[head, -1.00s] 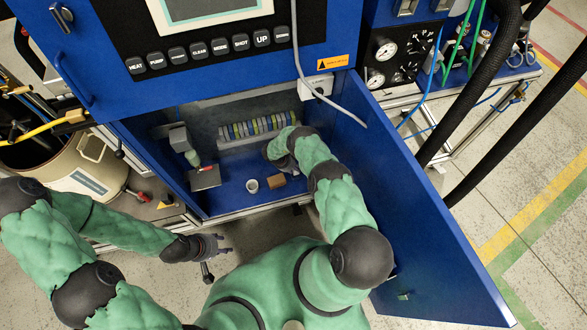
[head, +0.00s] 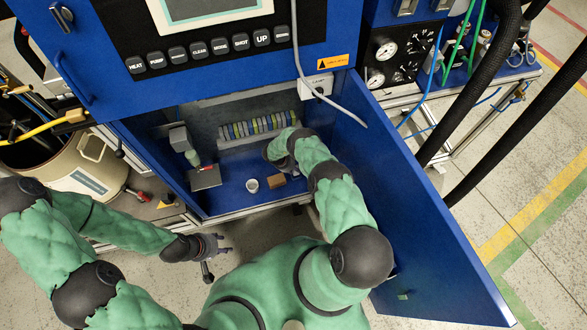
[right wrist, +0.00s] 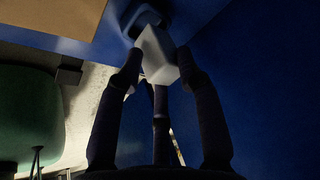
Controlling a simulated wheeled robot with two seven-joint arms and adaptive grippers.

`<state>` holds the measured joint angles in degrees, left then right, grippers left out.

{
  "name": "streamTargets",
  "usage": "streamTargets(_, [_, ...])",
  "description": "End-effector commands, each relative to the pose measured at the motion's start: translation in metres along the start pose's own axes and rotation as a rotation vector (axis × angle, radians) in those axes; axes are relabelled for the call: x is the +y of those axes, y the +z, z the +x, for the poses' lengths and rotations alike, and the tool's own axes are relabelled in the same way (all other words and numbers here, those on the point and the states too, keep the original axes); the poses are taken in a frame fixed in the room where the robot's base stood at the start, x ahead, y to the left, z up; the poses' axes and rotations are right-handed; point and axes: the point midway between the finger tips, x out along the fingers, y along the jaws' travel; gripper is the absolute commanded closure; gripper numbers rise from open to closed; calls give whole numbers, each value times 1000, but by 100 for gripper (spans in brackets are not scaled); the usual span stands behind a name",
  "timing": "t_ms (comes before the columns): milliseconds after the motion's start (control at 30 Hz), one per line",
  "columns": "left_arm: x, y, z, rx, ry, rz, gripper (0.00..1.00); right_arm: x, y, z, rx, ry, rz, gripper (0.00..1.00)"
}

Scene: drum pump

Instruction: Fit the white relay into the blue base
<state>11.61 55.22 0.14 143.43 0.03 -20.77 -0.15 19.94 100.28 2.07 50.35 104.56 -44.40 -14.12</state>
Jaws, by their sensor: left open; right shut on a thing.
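In the right wrist view my right gripper (right wrist: 158,82) is shut on the white relay (right wrist: 157,54), a pale block held between its dark fingers. The blue base (right wrist: 143,18) is at the far end of the relay, with a dark opening facing it. The relay's far end is close to that opening; I cannot tell whether it touches or has entered. In the head view my right arm reaches into the open blue cabinet, and the arm hides the relay and the base. My left gripper (head: 222,245) is open and empty in front of the cabinet.
A small light cup (head: 252,185) and a brown block (head: 275,181) stand on the cabinet floor. A row of terminals (head: 257,125) is on the back wall. The open blue door (head: 415,200) stands right of my right arm. A drum (head: 80,165) is at left.

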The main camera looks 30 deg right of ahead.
Motion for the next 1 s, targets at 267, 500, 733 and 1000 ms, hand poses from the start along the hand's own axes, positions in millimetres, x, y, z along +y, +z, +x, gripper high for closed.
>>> streamTargets(267, [0, 0, 0, 0, 0, 0, 56, 2, 3, 8, 0, 1, 0, 94])
streamTargets(500, [0, 0, 0, 0, 0, 0, 56, 2, 5, 12, 0, 0, 0, 94])
streamTargets(733, [0, 0, 0, 0, 0, 0, 56, 2, 5, 12, 0, 0, 0, 94])
streamTargets(1000, [0, 0, 0, 0, 0, 0, 56, 2, 5, 12, -1, -2, 1, 94])
